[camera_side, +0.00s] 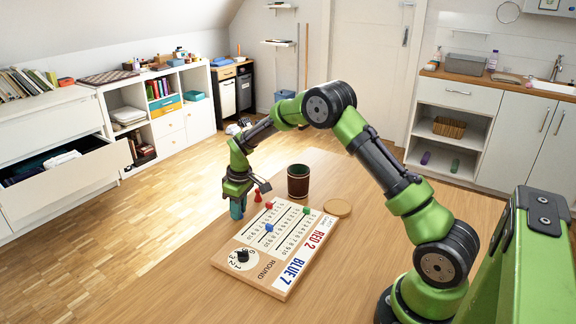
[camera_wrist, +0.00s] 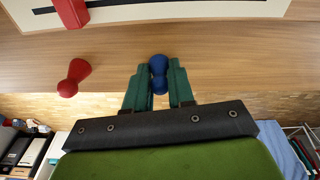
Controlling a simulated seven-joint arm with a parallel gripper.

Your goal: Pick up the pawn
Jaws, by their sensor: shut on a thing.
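A blue pawn (camera_wrist: 158,70) stands between the two green fingers of my gripper (camera_wrist: 157,88) in the wrist view. The fingers touch it from both sides and are shut on it. In the side view my gripper (camera_side: 237,209) points down beside the far left corner of the game board; the pawn is mostly hidden by the fingers there. I cannot tell whether the pawn touches the table.
The wooden score board (camera_side: 230,256) with blue, red and green markers lies just right of my gripper. A dark cup (camera_side: 298,181) and a round wooden disc (camera_side: 337,208) stand behind it. An open drawer (camera_side: 68,178) juts out at left. Bare table lies in front.

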